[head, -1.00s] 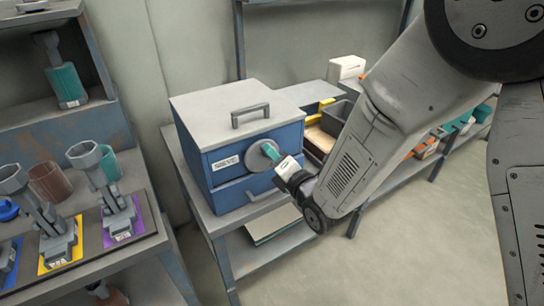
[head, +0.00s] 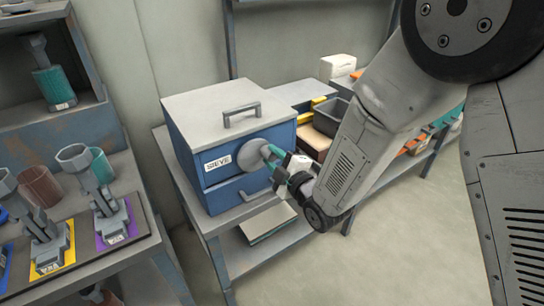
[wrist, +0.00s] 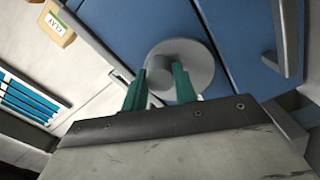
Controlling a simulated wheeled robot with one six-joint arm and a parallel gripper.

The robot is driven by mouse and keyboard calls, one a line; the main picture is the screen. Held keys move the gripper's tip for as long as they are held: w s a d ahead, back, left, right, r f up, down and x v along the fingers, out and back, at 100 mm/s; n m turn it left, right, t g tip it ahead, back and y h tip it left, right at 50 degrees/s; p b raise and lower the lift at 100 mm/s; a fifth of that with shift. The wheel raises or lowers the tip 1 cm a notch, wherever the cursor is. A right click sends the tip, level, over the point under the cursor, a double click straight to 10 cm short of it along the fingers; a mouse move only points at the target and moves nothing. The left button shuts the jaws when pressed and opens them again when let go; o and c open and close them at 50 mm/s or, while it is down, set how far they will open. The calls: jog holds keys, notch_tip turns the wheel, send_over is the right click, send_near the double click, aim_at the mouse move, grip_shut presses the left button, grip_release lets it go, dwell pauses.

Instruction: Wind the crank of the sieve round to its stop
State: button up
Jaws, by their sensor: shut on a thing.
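The sieve (head: 185,150) is a blue box with a pale grey lid and a SIEVE label, standing on a grey bench. Its crank is a round grey disc (head: 248,154) with a short grey knob on the front face. In the wrist view the disc (wrist: 200,62) fills the upper middle, and the knob (wrist: 160,78) sits off its centre, between the teal fingers. My gripper (wrist: 160,92) is shut on this knob. In the head view my gripper (head: 270,161) reaches the disc from the right, and its fingers partly cover the knob.
A lid handle (head: 242,114) is on top of the sieve, and a drawer handle (head: 257,192) is below the crank. A dark bin (head: 331,116) stands to the right. Tools on coloured plates stand at left. A CLAY box (wrist: 57,24) shows in the wrist view.

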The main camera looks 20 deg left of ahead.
aim_at(256, 166)
jog(key=f+m, duration=0.1)
jog(key=m, duration=0.4)
jog(key=s+f+m, duration=0.1)
jog(key=f+m, duration=0.1)
jog(key=m, duration=0.4)
jog(key=a+f+m, duration=0.1)
jog(key=m, duration=0.5)
jog(key=shift+s+f, duration=0.2)
jog(key=m, duration=0.3)
jog(key=s+m, duration=0.1)
jog(key=m, duration=0.1)
jog(key=shift+a+f, duration=0.1)
jog(key=shift+a, duration=0.3)
jog(key=o, duration=1)
jog(key=shift+a, duration=0.1)
